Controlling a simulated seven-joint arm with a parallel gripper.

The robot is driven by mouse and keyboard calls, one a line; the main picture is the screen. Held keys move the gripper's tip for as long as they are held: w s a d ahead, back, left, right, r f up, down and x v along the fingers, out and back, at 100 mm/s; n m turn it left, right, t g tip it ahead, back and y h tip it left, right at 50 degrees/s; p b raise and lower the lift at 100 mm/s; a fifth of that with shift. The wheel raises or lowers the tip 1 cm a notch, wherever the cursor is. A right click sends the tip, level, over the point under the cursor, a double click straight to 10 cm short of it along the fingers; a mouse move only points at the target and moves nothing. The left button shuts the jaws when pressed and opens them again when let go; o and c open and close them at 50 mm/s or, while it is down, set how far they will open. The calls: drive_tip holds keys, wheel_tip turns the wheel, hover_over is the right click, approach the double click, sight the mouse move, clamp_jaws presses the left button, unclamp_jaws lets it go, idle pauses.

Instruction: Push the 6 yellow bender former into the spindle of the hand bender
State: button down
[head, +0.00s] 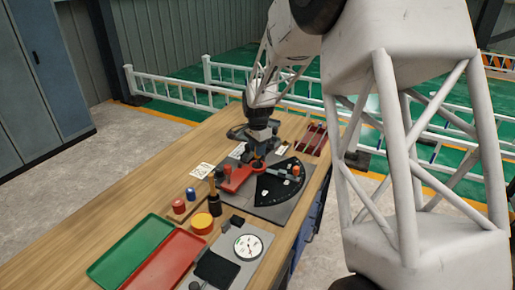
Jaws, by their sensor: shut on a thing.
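The hand bender stands on a dark plate at the far middle of the bench, with a red body (236,178) and a black fan-shaped plate (281,184) marked in white. My gripper (258,158) points down over the bender, between the red body and the black plate. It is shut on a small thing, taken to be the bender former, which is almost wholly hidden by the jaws. Its yellow colour cannot be made out. The spindle is also hidden under the gripper, so I cannot tell whether the former touches it or is in it.
Nearer stand a yellow round thing (202,223), a dark-bodied tool (214,205), a white dial (248,247), and green (130,248) and red (165,262) trays. A red rack (312,139) lies behind the bender. The bench's left side is clear.

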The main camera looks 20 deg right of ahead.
drive_tip(key=shift+f, duration=1.85)
drive_tip(key=c, duration=0.9)
unclamp_jaws()
drive_tip(key=shift+o, duration=0.2)
drive_tip(key=shift+r, duration=3.95)
